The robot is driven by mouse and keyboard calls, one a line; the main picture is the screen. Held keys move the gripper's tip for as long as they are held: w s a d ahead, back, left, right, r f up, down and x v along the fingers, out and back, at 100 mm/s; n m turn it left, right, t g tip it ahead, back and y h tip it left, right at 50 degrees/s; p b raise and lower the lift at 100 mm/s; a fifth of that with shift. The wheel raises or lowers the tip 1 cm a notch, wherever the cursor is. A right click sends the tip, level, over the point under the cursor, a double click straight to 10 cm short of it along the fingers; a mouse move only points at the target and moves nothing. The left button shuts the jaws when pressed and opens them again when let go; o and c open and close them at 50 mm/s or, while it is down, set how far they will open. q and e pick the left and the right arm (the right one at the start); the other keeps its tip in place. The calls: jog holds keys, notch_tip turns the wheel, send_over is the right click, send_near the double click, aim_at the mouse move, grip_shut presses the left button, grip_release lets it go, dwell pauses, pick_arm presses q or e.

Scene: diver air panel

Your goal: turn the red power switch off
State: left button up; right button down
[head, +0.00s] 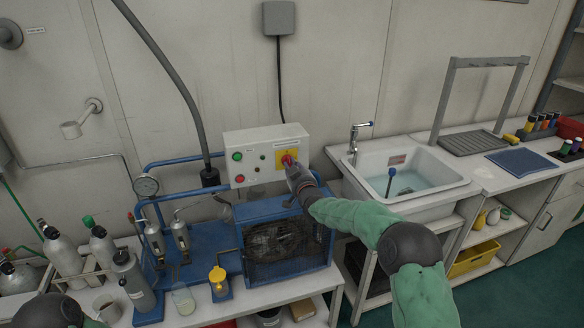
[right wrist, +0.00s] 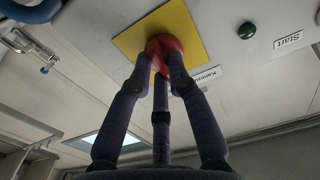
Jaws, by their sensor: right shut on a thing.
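The red power switch (head: 287,159) sits on a yellow square plate (head: 297,155) at the right of a white control box (head: 262,142). My right gripper (head: 292,168) reaches up to it from below right. In the right wrist view the fingers of my right gripper (right wrist: 162,62) are closed around the red switch (right wrist: 165,47), in front of the yellow plate (right wrist: 188,22). The fingers hide part of the switch, and I cannot tell which way it is turned. My left gripper does not show; only a part of my left arm is at the lower left edge.
A green button (head: 237,156) and a red button (head: 239,178) sit on the box's left side. Below it stands a blue compressor frame (head: 283,208) with a fan. Gas bottles (head: 63,250) stand at the left. A sink (head: 440,172) is to the right.

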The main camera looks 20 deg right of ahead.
jog(key=c, duration=1.2)
grip_release()
jog(key=s, duration=1.2)
jog(key=shift+d, duration=0.2)
